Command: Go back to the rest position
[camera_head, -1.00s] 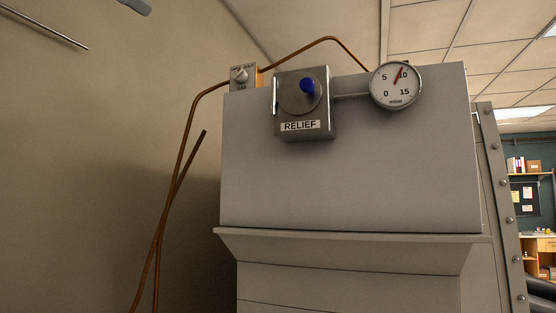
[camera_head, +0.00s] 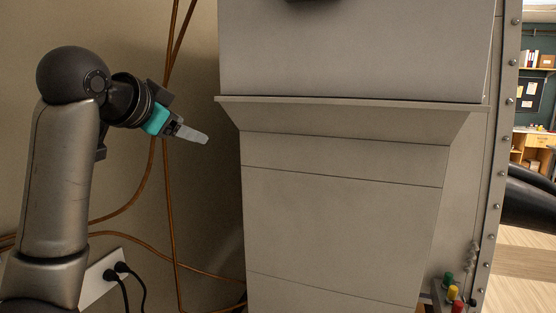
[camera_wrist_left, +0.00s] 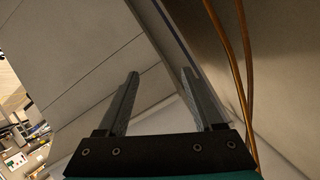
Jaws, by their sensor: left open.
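My left arm comes in from the left in the head view. Its left gripper (camera_head: 192,134) points right, toward the grey cabinet, and is apart from it. In the left wrist view the left gripper (camera_wrist_left: 166,95) shows two grey fingers spread apart with nothing between them. My right gripper is in neither view.
The grey cabinet (camera_head: 340,215) with a protruding ledge (camera_head: 350,108) fills the middle. Copper pipes (camera_head: 168,200) run down the wall behind my left arm. A white socket strip (camera_head: 98,280) with black plugs sits low at left. Red, yellow and green caps (camera_head: 453,293) stand at lower right.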

